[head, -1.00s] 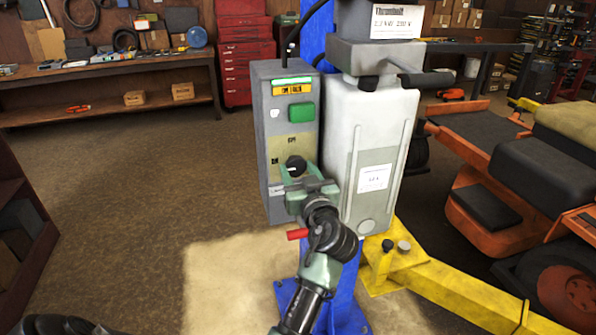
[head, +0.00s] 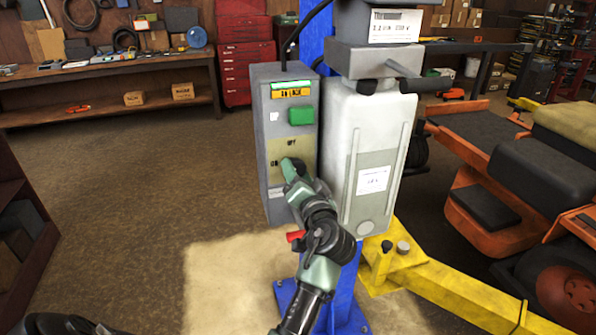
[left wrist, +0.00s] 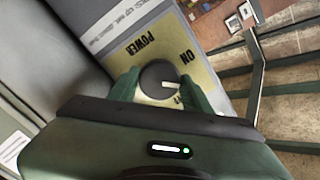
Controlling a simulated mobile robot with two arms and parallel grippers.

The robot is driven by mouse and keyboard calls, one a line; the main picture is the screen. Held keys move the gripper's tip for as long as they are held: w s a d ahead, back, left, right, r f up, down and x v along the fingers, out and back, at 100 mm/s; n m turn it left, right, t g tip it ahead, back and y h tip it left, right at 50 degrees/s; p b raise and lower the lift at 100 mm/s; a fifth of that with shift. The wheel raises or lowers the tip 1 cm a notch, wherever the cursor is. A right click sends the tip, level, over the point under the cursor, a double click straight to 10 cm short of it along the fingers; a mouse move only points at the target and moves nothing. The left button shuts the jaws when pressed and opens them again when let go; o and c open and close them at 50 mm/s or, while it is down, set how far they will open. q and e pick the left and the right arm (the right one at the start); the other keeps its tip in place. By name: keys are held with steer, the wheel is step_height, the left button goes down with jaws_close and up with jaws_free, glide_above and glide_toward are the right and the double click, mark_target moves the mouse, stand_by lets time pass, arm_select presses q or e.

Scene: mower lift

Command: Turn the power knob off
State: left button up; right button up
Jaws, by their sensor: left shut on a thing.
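The power knob (left wrist: 153,76) is round and dark with a white pointer mark. It sits on a yellowish label plate (left wrist: 200,75) marked POWER and ON. In the left wrist view the pointer points right; a second marking beside it is partly hidden. My left gripper (head: 290,169) is at the front of the grey control box (head: 264,125), its green fingers on both sides of the knob and shut on it. In the head view the gripper mostly covers the knob. My right gripper is not in view.
A green button (head: 301,115) is above the label plate. The box stands beside a blue post (head: 313,40) and a white tank-like housing (head: 375,130). A yellow lift arm (head: 460,295) and an orange mower (head: 490,215) are at right. The floor at left is clear.

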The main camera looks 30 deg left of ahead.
arm_select(q)
steer(key=m+p, duration=0.1)
steer(key=m, duration=0.2)
steer(key=m+p, duration=0.2)
steer(key=m, duration=0.1)
steer(key=m+p, duration=0.1)
steer(key=m, duration=0.2)
steer(key=shift+a+r+p, duration=0.2)
steer(key=shift+r+p, duration=0.15)
steer(key=shift+r, duration=0.05)
steer(key=o, duration=1.3)
steer(key=shift+a, duration=0.1)
steer(key=shift+o, duration=0.2)
steer(key=v, duration=0.7)
steer(key=shift+s+d+f, duration=0.15)
steer(key=shift+d+f, duration=0.05)
steer(key=shift+f, duration=0.1)
